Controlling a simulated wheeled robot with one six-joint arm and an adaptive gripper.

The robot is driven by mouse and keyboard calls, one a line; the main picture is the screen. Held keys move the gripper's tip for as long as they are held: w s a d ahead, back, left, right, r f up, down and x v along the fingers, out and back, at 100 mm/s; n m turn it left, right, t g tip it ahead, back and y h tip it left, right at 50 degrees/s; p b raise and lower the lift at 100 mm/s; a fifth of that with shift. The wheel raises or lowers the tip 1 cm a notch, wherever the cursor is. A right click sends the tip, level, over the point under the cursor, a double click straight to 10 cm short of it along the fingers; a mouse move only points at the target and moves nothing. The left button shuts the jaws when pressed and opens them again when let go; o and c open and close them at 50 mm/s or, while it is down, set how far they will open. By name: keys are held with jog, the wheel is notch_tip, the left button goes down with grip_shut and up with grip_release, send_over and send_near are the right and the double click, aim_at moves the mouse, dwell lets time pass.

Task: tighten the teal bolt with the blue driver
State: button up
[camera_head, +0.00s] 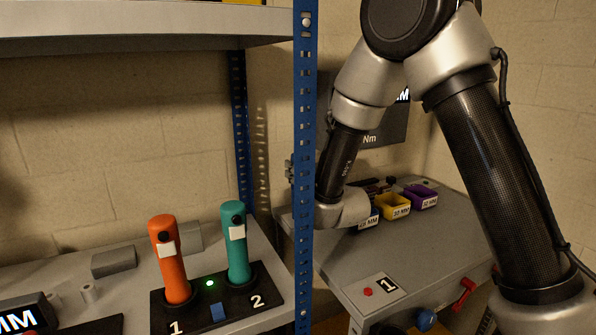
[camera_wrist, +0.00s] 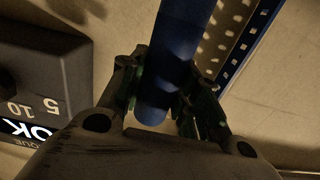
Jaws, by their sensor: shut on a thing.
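In the wrist view my gripper (camera_wrist: 160,92) is shut on a thick blue cylinder, the blue driver (camera_wrist: 182,38). The driver's rounded end shows between the fingers, and its other end runs out of the top of the picture. In the head view the blue shelf post and my wrist hide most of the gripper and the driver. I cannot make out the teal bolt in either view. A teal driver handle (camera_head: 236,250) stands upright in slot 2 of a black rack (camera_head: 198,322), and an orange driver (camera_head: 170,265) leans slightly in slot 1.
A blue perforated post (camera_head: 305,130) stands between the left bench and the right workbench (camera_head: 340,275). Yellow (camera_head: 394,207) and purple (camera_head: 422,199) bins sit on the workbench, with a red button (camera_head: 367,292) nearer. A dark torque display (camera_wrist: 45,75) reading OK is close left in the wrist view.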

jog(key=shift+r, duration=3)
